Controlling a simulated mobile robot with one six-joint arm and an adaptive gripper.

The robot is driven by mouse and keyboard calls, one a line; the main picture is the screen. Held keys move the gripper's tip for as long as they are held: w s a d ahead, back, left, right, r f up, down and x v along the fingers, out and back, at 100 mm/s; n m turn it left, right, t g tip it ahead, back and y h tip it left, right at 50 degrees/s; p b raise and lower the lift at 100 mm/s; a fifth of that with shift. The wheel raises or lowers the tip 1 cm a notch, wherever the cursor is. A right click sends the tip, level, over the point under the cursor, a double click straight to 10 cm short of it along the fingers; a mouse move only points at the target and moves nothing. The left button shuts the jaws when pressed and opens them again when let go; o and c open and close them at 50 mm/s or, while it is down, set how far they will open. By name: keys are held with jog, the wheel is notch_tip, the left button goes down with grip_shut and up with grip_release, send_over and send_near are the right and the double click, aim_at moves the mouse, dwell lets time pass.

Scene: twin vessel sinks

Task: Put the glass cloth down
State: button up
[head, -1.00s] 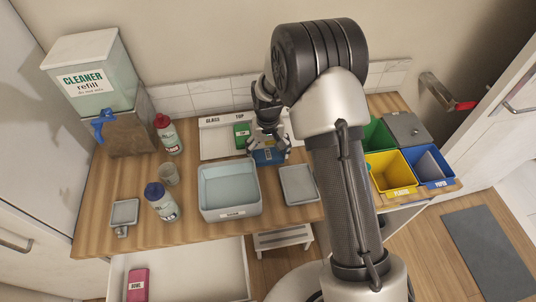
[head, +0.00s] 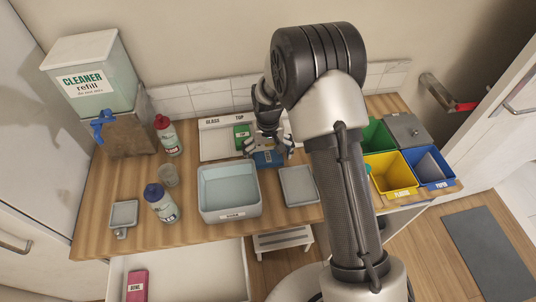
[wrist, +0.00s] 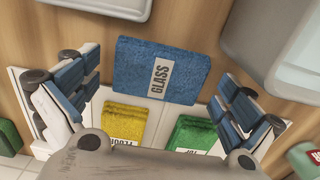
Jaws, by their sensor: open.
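The glass cloth (wrist: 150,58) is a blue folded cloth with a white GLASS label. In the wrist view it lies flat across the near edge of the white tray (wrist: 160,112), partly over the wooden counter. In the head view the glass cloth (head: 268,159) shows below my gripper (head: 268,148). My gripper is open, its fingers spread to either side of the cloth and apart from it in the wrist view. A yellow cloth (wrist: 125,122) and a green TOP cloth (wrist: 192,134) lie on the tray.
A grey-blue basin (head: 229,213) and a small grey tray (head: 299,186) stand in front of the cloth. Bottles (head: 168,136) and a cup (head: 168,175) are at the left. Colored bins (head: 390,172) are at the right. An open drawer (head: 190,270) is below.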

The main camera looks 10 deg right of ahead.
aim_at(268, 157)
jog(key=shift+r, duration=0.1)
notch_tip(268, 157, up, 12)
jog(key=p, duration=0.3)
jog(key=shift+r, duration=0.15)
